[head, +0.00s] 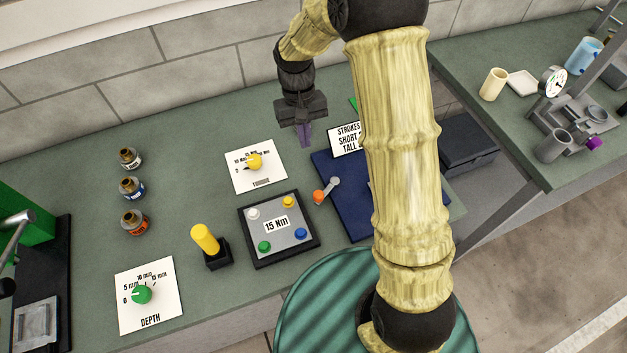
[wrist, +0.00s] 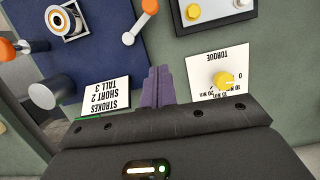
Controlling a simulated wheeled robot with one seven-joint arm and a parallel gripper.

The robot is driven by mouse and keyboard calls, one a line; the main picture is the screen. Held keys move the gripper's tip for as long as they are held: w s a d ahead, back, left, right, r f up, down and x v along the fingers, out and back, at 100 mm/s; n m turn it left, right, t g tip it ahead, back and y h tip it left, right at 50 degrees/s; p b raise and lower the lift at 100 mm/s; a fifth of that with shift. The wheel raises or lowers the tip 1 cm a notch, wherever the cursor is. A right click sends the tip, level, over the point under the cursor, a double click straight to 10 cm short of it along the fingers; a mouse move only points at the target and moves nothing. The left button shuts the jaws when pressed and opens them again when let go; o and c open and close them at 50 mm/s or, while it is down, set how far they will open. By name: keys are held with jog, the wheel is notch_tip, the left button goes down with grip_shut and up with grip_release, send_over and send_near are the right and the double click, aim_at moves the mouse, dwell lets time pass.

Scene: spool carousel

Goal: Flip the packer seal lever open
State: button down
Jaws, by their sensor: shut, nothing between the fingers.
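A short grey lever (head: 333,184) with an orange knob (head: 319,196) lies at the left edge of a dark blue plate (head: 330,165). The same lever shows in the wrist view (wrist: 134,28). A second orange knob (wrist: 6,49) on a pale arm shows at the left edge of the wrist view; my arm hides that area in the head view. No label tells which one is the packer seal lever. My gripper (head: 304,136) has its purple fingers shut and empty, above the bench behind the blue plate. Its fingers also show in the wrist view (wrist: 157,88), apart from both levers.
A "STROKES SHORT 2 TALL 3" card (head: 346,138) stands close to my gripper. A torque dial (head: 254,161), a 15 Nm button panel (head: 277,227), a yellow-handled stick (head: 205,239) and a depth dial (head: 141,294) are to the left. An orange-white ringed cylinder (wrist: 63,22) is on the blue plate.

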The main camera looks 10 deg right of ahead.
jog(key=shift+s, duration=0.1)
jog(key=p, duration=0.3)
send_over(325, 190)
jog(key=w+a, duration=0.4)
notch_tip(325, 190, down, 10)
jog(key=shift+w+r, duration=0.1)
jog(key=shift+r, duration=0.15)
jog(key=s, duration=0.1)
jog(key=s+d+p, duration=0.1)
jog(key=s, duration=0.1)
jog(key=shift+r, duration=0.1)
jog(key=shift+s+p, duration=0.3)
jog(key=shift+s, duration=0.05)
